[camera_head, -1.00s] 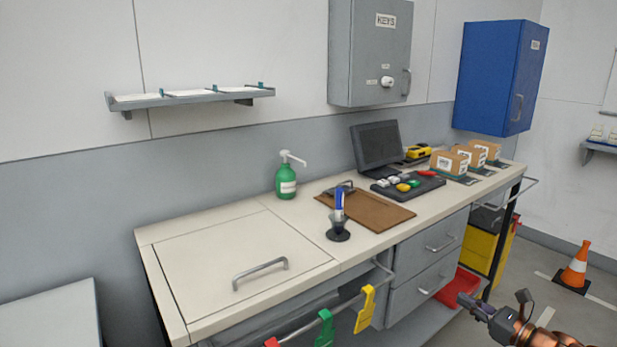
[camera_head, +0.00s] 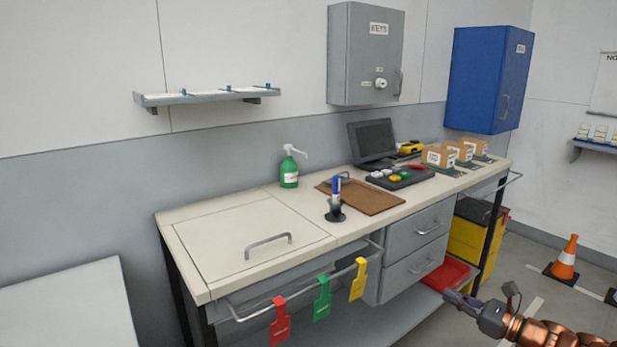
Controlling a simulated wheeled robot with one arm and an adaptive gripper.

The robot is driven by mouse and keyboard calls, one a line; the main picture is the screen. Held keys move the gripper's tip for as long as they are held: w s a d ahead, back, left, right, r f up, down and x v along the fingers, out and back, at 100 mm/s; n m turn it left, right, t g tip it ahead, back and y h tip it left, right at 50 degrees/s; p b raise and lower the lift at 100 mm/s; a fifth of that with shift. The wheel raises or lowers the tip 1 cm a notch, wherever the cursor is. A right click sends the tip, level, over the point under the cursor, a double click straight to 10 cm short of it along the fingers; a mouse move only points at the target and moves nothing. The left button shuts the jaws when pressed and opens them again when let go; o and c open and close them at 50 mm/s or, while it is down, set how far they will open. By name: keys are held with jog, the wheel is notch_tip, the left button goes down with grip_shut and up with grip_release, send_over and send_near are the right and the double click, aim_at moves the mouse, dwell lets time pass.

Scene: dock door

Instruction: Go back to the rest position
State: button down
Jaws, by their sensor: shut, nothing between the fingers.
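My gripper (camera_head: 462,303) is at the lower right of the head view, at the end of my copper-coloured arm. It is shut and empty. It points left and hangs in front of the bench (camera_head: 232,215), to the right of the drawers (camera_head: 415,252) and lower than the bench top. In the picture it lies close to the red bin (camera_head: 447,270) on the lower shelf. I cannot tell the distance between them.
Red, green (camera_head: 322,298) and yellow tags hang from the bench's front rail. A yellow bin (camera_head: 466,245) and a traffic cone (camera_head: 566,260) are to the right.

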jog(key=s+a+r+n+g+y+p, duration=0.1)
jog(key=s+a+r+n+g, duration=0.2)
jog(key=a, duration=0.5)
jog(key=s+a+r+n+g+y+p, duration=0.1)
jog(key=s+a+r+n+g+y, duration=0.15)
jog(key=a+r+n, duration=0.45)
jog(key=s+a+r+n+g+h+p, duration=0.1)
jog(key=s+a+n+g+h+p, duration=0.25)
jog(key=s+a+n+g, duration=0.65)
jog(key=s+a+n+h+p, duration=0.25)
jog(key=s+h, duration=0.35)
jog(key=s, duration=0.8)
jog(key=s+d+r+n+h+p, duration=0.1)
jog(key=s+d+n+h, duration=0.3)
jog(key=s+d, duration=0.6)
jog(key=shift+s+d+r+h+p, duration=0.15)
jog(key=shift+s+d+h+p, duration=0.25)
jog(key=shift+h+p, duration=0.45)
jog(key=shift+w+t, duration=0.1)
jog(key=shift+t, duration=0.15)
